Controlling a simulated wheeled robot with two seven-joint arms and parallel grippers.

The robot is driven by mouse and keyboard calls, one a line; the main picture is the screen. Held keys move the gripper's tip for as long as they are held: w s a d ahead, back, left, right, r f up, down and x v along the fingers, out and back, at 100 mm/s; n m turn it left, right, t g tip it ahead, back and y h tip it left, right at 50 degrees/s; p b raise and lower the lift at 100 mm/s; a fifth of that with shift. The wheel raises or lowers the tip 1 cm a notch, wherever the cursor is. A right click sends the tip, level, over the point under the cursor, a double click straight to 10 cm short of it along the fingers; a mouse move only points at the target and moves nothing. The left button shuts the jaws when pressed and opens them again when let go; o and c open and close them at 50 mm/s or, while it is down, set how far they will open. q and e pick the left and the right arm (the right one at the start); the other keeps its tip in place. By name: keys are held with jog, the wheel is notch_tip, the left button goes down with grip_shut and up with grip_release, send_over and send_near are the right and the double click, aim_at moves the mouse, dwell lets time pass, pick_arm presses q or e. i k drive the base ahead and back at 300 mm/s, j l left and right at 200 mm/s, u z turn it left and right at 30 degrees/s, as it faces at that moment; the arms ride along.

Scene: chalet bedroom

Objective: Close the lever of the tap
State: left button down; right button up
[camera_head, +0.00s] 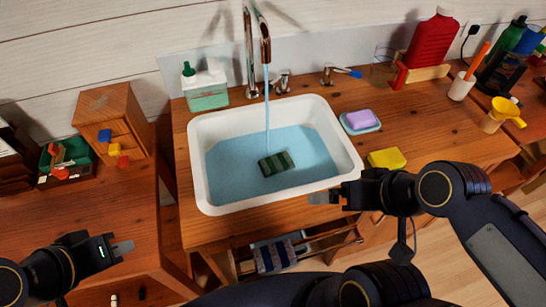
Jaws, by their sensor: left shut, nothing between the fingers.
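The tap (264,45) has a tall curved spout behind the sink, and a stream of water (267,100) runs from it. A small chrome handle (283,82) stands beside the spout's base. Further right is a chrome fitting (327,76) with a blue-tipped lever (348,72) pointing right. The white sink (200,180) holds blue water with a dark green striped block (276,164) in it. My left gripper (122,248) is shut and empty at the lower left, far from the tap. My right gripper (322,198) is at the sink's front right rim, apart from the levers; its jaw opening is unclear.
A soap dispenser (206,88) stands behind the sink. A purple soap on a dish (360,119) and a yellow sponge (387,158) lie right of it. A red bottle (430,42) and a white cup (461,86) stand at the back right. A wooden drawer box (105,105) is left.

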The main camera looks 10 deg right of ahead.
aim_at(329, 67)
jog(key=k+l+u, duration=0.2)
jog(key=l, duration=0.15)
jog(key=l+u, duration=0.25)
jog(key=k+l+u, duration=0.2)
jog(key=l, duration=0.25)
jog(key=l+u, duration=0.4)
jog(key=l, duration=0.25)
